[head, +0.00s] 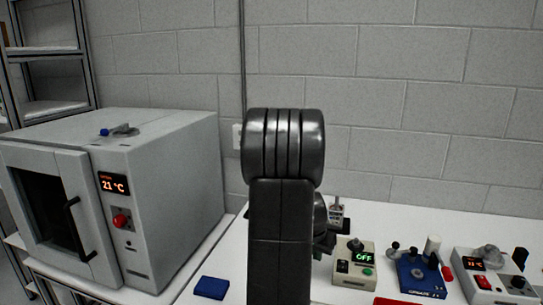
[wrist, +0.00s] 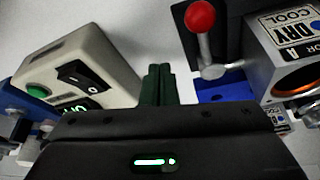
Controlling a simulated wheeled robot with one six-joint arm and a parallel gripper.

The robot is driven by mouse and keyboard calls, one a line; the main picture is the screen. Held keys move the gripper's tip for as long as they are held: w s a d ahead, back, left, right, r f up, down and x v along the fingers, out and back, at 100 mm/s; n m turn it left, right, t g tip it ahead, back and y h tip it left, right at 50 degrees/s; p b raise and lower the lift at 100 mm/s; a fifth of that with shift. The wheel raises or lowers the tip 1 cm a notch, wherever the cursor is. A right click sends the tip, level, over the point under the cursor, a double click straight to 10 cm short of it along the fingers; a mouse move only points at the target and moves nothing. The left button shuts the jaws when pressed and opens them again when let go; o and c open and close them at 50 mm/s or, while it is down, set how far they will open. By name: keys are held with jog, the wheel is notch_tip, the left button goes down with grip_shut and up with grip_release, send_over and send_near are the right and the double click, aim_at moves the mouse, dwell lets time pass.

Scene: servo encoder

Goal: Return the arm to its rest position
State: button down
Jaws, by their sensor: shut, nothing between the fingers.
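My gripper (wrist: 158,82) shows in the wrist view with its two narrow fingers together and nothing between them. In the head view my dark arm stands upright in the middle of the picture and hides most of the gripper. The fingers point between a beige switch box (wrist: 77,72) on the left and a metal device with a red-ball lever (wrist: 203,35) on the right. I cannot tell how far they are from either.
A grey oven (head: 170,165) reading 21 °C stands at the left. A blue block (head: 211,287) lies on the white bench. Right of my arm stand the beige box (head: 355,262) reading OFF, a blue device (head: 420,275) and a white device with a red switch (head: 490,275).

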jog(key=shift+w+d+r+n+y+p, duration=0.1)
jog(key=shift+w+d+n+y+p, duration=0.15)
jog(key=shift+n+p, duration=0.55)
jog(key=shift+w+d+r+n+y+p, duration=0.1)
jog(key=shift+w+d+n+y+p, duration=0.15)
jog(key=shift+p, duration=0.9)
jog(key=shift+f+n+p, duration=0.15)
jog(key=shift+n+p, duration=0.2)
jog(key=shift+p, duration=0.15)
jog(key=shift+w, duration=0.1)
